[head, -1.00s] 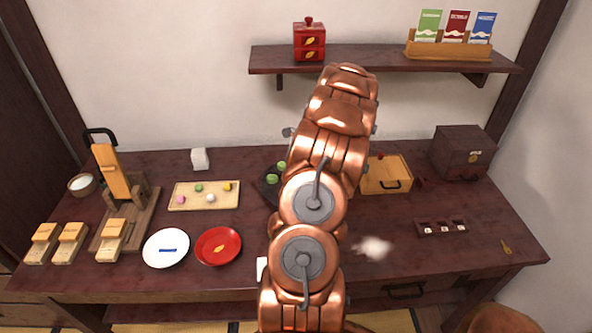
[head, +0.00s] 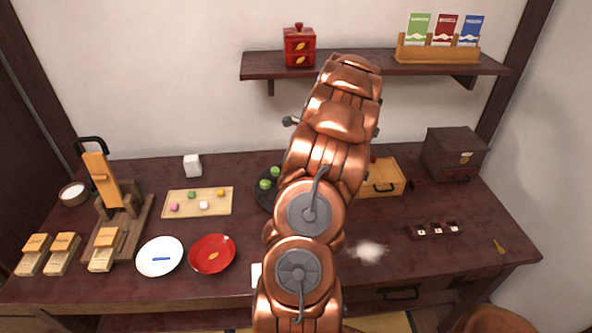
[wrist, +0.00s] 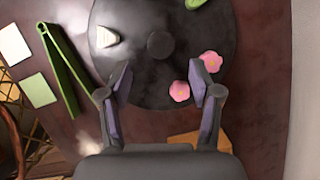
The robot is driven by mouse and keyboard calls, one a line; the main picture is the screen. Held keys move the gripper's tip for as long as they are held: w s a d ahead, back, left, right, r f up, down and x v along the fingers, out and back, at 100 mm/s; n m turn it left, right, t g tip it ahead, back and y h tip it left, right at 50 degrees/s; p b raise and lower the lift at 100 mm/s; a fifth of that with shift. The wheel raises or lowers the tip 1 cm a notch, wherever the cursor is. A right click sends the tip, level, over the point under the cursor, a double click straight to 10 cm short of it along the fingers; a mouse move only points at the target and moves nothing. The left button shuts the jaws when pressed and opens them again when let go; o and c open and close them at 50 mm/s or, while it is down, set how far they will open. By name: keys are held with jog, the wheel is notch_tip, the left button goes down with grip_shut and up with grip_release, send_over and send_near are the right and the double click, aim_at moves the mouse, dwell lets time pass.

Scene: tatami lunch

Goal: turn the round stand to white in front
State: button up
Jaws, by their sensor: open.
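The round stand (wrist: 150,90) is a dark grey disc with a knob (wrist: 160,45) at its middle in the wrist view. A white wedge-shaped piece (wrist: 105,37) lies at its upper left, two pink flower-shaped pieces (wrist: 195,76) at its lower right, and a green piece (wrist: 195,3) at the top edge. In the head view the stand (head: 262,198) shows only its left part, with green pieces (head: 268,179); my arm hides the rest. My gripper (wrist: 161,80) is open and empty, its fingers over the near part of the stand. Whether they touch it is unclear.
A green tong-like tool (wrist: 60,70) lies left of the stand in the wrist view. A wooden box (head: 380,178) stands right of my arm, and a sweets tray (head: 180,210) lies left. White powder (head: 368,251) is on the table. A wall shelf (head: 370,63) is behind.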

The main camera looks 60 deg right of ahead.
jog(key=shift+v, duration=2.75)
jog(key=w+a+r+n+g+y, duration=0.1)
jog(key=w+a+r+n, duration=0.3)
jog(key=a, duration=0.5)
jog(key=w+a+r+n, duration=0.2)
jog(key=w+a+n, duration=0.25)
jog(key=a, duration=0.35)
jog(key=w+a+r+n+g, duration=0.15)
jog(key=a+n, duration=0.45)
jog(key=a, duration=0.9)
jog(key=s+a+r+n+g, duration=0.25)
jog(key=a+n, duration=0.25)
jog(key=a, duration=0.4)
jog(key=s+a+f+n+h, duration=0.1)
jog(key=s+a+n, duration=0.5)
jog(key=s, duration=0.3)
jog(key=s+a+f+n+g+h, duration=0.1)
jog(key=s+a+f+n, duration=0.1)
jog(key=s+a+n, duration=0.4)
jog(key=s+p, duration=0.1)
jog(key=s, duration=0.2)
jog(key=shift+s+h, duration=0.3)
